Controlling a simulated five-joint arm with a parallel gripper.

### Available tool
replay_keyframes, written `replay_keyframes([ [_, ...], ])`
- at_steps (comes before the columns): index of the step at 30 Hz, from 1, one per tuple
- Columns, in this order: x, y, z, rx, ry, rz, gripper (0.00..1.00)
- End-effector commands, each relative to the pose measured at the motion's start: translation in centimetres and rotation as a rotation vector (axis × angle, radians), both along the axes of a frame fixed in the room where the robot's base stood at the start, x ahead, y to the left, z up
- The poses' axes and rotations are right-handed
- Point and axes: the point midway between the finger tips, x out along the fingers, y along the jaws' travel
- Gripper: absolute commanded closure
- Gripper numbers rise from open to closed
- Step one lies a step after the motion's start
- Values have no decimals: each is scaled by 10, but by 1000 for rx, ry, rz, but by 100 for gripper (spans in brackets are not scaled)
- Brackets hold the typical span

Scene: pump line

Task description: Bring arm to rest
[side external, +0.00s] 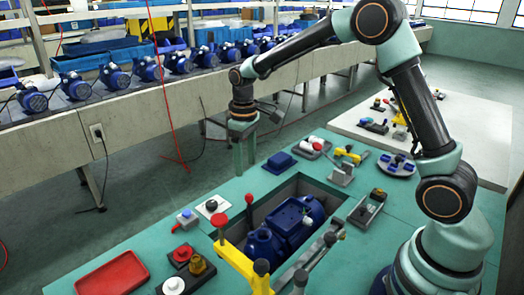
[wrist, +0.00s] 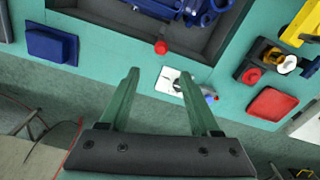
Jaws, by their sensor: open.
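My gripper (side external: 245,166) hangs with its two teal fingers pointing down at the far left edge of the teal bench (side external: 330,150). Its fingers are spread apart with nothing between them; the wrist view shows both fingers (wrist: 160,76) too. My arm reaches across above the bench from its base at the right. A blue pump (side external: 293,222) lies in a dark recess in the bench, to the right of and nearer the camera than my gripper. Part of the pump shows at the top of the wrist view (wrist: 203,12).
A red tray (side external: 112,275) lies at the near left, a blue block (side external: 280,161) near my gripper. A small white plate (side external: 212,206) lies left of the recess. A conveyor (side external: 150,105) with several blue pumps runs behind.

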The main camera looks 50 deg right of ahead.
Motion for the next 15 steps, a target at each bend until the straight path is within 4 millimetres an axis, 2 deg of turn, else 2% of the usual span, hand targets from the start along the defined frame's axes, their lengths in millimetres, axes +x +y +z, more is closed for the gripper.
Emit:
replay_keyframes([
  [4,0,0,9,0,0,0,36],
  [15,-1,0,12,0,-2,-1,36],
])
